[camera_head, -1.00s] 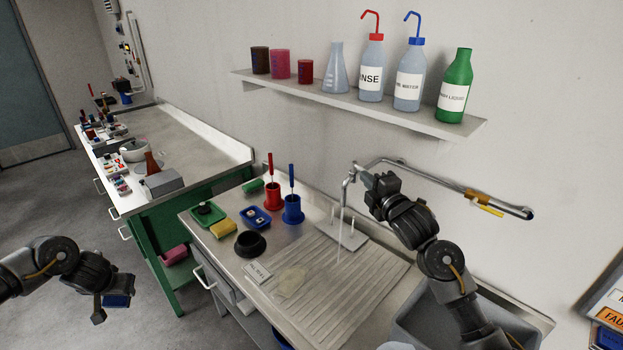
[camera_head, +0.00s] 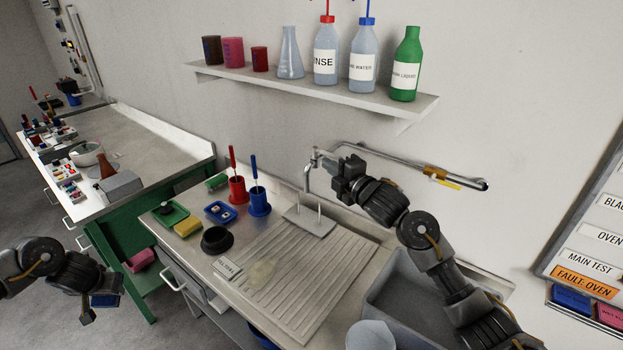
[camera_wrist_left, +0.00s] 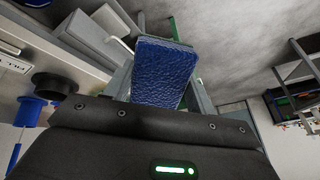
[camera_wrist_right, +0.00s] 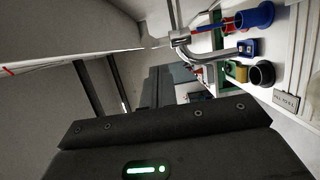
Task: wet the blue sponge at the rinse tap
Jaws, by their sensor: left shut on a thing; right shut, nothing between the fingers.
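My left gripper (camera_head: 92,306) is shut on the blue sponge (camera_head: 106,300), off to the left over the floor and away from the bench. The sponge fills the space between the fingers in the left wrist view (camera_wrist_left: 163,72). The rinse tap (camera_head: 307,176) stands at the wall behind the drainboard, its spout bent downward. No stream shows under the spout now. My right gripper (camera_head: 330,166) is shut and empty, close beside the top of the tap; I cannot tell whether it touches. The tap also shows in the right wrist view (camera_wrist_right: 180,38).
A ribbed drainboard (camera_head: 318,278) lies below the tap, with a sink (camera_head: 395,295) to its right. A black bowl (camera_head: 216,240), yellow sponge (camera_head: 187,227), blue tray (camera_head: 220,212) and red (camera_head: 237,190) and blue (camera_head: 259,203) holders stand left. A bottle shelf (camera_head: 310,88) hangs above.

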